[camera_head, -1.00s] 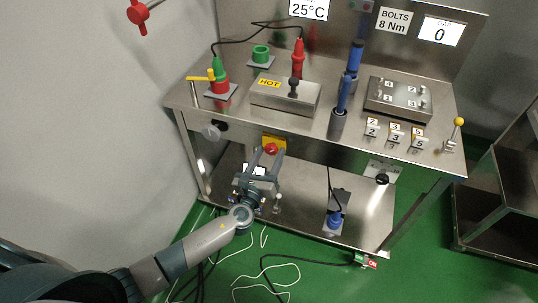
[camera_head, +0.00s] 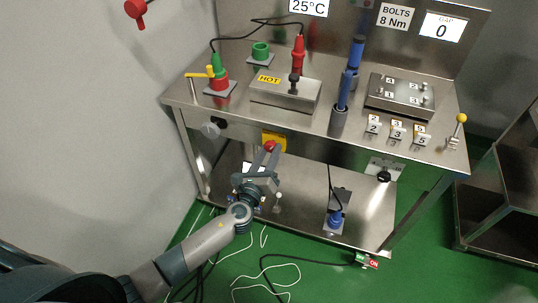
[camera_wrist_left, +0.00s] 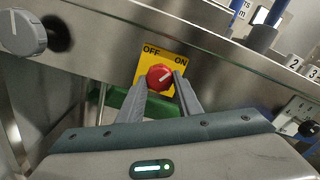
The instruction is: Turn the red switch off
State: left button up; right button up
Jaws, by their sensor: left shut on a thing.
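The red switch (camera_head: 270,145) is a round red knob on a yellow plate (camera_head: 279,139) on the front of the steel table. In the left wrist view the red switch (camera_wrist_left: 159,77) has a white pointer line aimed up and right, towards the word ON on the yellow plate (camera_wrist_left: 151,56); OFF stands at its left. My left gripper (camera_head: 267,154) reaches up from below, shut on the red switch. In the left wrist view its fingers (camera_wrist_left: 161,86) lie on either side of the knob, partly covering its edges. My right gripper is not in view.
A grey knob (camera_wrist_left: 24,33) sits on the panel left of the switch, and a black knob (camera_head: 383,176) sits to its right. The table top (camera_head: 235,111) above overhangs the panel. A lower shelf (camera_head: 300,207) and loose cables on the green floor lie below.

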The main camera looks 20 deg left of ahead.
pick_arm(q)
jog(key=shift+f+n+b, duration=0.2)
jog(key=shift+n+b, duration=0.3)
jog(key=shift+n, duration=0.9)
jog(key=n+b, duration=0.1)
jog(key=n, duration=0.1)
jog(key=shift+r+n+b, duration=0.1)
jog(key=shift+n+b, duration=0.2)
jog(key=n, duration=0.2)
jog(key=shift+r+n+b, duration=0.1)
jog(key=shift+n+b, duration=0.25)
jog(key=shift+n, duration=0.05)
jog(key=shift+d+n, duration=0.1)
jog(key=shift+n, duration=0.8)
jog(key=n, duration=0.2)
jog(key=shift+r+n, duration=0.15)
jog(key=shift+n, duration=1.55)
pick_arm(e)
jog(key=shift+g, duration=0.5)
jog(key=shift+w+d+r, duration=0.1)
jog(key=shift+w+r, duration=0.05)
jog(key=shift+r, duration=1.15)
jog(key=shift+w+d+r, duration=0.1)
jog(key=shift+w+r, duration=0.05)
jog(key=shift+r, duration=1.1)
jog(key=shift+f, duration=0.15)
